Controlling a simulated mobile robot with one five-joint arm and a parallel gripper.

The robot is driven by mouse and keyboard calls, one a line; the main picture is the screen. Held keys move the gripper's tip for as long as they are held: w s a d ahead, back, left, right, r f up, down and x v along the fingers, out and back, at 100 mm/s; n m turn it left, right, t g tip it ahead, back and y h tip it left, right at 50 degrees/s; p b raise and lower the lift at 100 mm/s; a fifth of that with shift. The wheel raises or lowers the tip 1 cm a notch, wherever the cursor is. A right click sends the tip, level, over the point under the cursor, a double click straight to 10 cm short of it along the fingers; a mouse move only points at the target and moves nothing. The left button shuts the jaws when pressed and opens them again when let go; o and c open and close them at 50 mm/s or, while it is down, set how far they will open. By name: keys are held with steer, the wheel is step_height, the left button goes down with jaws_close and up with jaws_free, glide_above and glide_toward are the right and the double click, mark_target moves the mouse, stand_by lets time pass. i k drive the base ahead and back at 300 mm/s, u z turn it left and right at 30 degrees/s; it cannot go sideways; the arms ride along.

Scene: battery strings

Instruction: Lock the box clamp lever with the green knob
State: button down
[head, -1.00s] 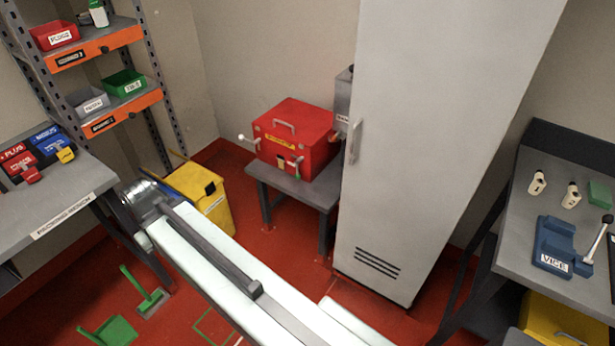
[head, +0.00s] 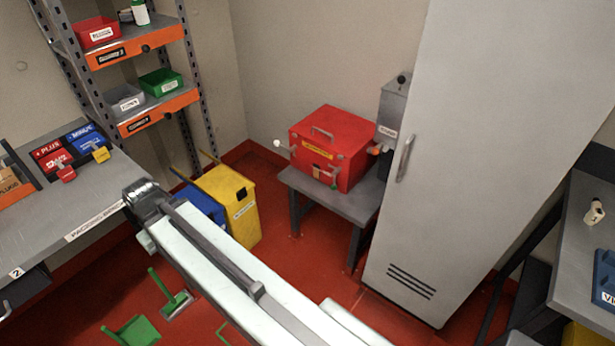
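The red box (head: 329,146) stands on a small grey table against the back wall, with its lid down and a handle on top. A lever with a white knob (head: 277,143) sticks out from its left side. My arm crosses the foreground, apart from the box. My gripper is not in view.
A yellow bin (head: 240,207) and a blue bin stand left of the small grey table (head: 330,204). A tall grey cabinet (head: 470,150) stands to its right. A green dustpan (head: 138,331) and brush lie on the red floor. The packing bench (head: 120,190) is at left.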

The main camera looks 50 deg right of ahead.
mark_target(333, 186)
steer(key=i, duration=1.05)
steer(key=z, duration=0.05)
